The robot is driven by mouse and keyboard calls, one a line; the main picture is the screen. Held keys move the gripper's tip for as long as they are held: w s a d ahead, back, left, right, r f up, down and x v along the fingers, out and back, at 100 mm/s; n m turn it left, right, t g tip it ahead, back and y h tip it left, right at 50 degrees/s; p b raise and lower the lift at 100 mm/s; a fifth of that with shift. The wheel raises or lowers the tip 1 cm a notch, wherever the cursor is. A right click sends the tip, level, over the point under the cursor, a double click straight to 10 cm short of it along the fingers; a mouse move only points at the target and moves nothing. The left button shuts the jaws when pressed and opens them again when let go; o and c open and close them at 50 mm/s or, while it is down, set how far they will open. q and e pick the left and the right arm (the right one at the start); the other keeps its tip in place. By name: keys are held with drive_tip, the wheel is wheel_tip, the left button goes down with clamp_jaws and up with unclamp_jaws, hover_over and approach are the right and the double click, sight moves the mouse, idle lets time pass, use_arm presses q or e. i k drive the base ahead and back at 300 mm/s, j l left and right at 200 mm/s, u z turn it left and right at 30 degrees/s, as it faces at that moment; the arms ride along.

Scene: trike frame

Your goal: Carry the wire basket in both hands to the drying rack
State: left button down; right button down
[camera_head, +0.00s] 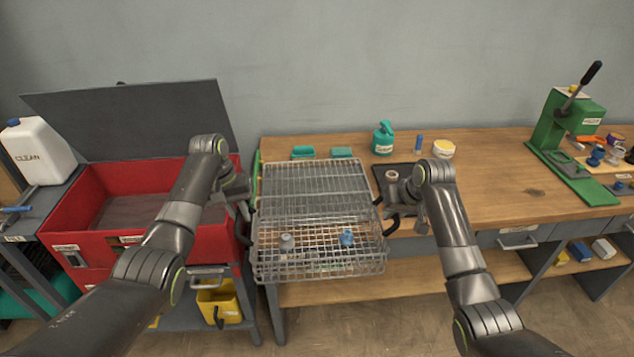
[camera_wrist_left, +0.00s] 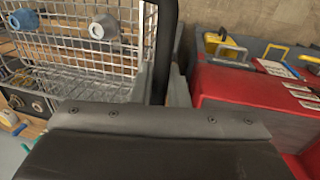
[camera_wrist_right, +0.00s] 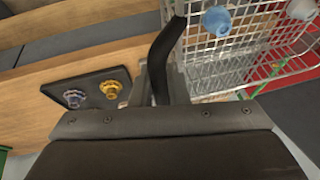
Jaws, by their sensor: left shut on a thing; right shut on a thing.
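The wire basket (camera_head: 318,262) is held between my two arms at the bench's front edge. It looks level and holds a grey part (camera_head: 287,243) and a blue part (camera_head: 347,238). My left gripper (camera_head: 246,212) is shut on its left black handle, seen in the left wrist view (camera_wrist_left: 164,45). My right gripper (camera_head: 408,208) is shut on its right black handle, seen in the right wrist view (camera_wrist_right: 161,60). The drying rack (camera_head: 313,178), a wire grid, lies on the bench just behind the basket. The basket's rear edge overlaps the rack's near part in the head view; the gap is unclear.
A red parts washer (camera_head: 62,215) with raised lid stands left. A dark tray (camera_head: 402,178) with small parts lies right of the rack. A green bottle (camera_head: 383,138) and a yellow-lidded tub (camera_head: 443,148) stand behind it. A green press (camera_head: 560,125) stands far right.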

sight(317, 184)
drive_tip(key=i, duration=1)
